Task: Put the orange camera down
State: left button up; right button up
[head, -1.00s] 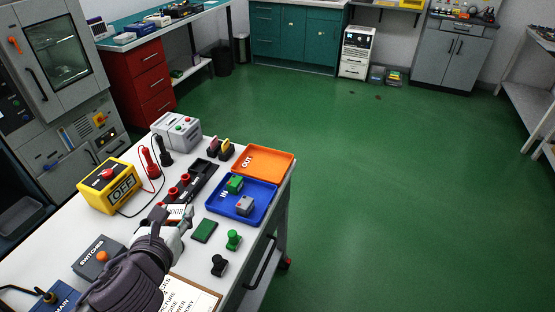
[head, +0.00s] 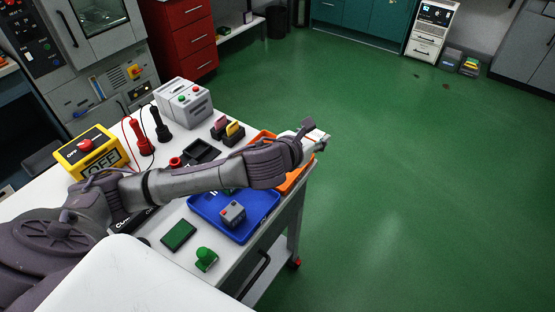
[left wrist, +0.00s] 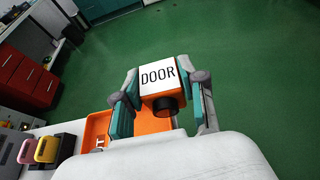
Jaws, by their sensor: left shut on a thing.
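The orange camera (left wrist: 158,80) has a white top labelled DOOR and a black lens, seen in the left wrist view. My left gripper (left wrist: 160,88) is shut on it, with one finger on each side. In the head view my left gripper (head: 313,137) is stretched out above the far right corner of the table, by the orange tray. The camera is mostly hidden there. The orange tray (head: 291,183) is partly covered by my arm, and its edge also shows in the left wrist view (left wrist: 94,130). My right gripper is not in view.
A blue tray (head: 202,211) holds a grey block (head: 232,213). Nearby are a green plate (head: 179,235), a green knobbed piece (head: 206,259), a yellow OFF box (head: 92,153) and a grey box (head: 184,102). Green floor lies beyond the table's right edge.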

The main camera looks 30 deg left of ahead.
pick_arm(q)
jog(key=a+f, duration=0.2)
jog(key=a, duration=0.1)
jog(key=w+a+f, duration=0.1)
jog(key=a+f, duration=0.1)
jog(key=a, duration=0.1)
jog(key=w+a+f, duration=0.1)
jog(key=a+f, duration=0.1)
jog(key=a, duration=0.2)
jog(key=shift+w+a, duration=0.1)
jog(key=shift+w, duration=0.15)
notch_tip(320, 180, down, 4)
jog(key=shift+r, duration=0.1)
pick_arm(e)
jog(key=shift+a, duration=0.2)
pick_arm(q)
jog(key=shift+f, duration=0.2)
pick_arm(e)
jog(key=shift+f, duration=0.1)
pick_arm(q)
jog(key=o, duration=1.2)
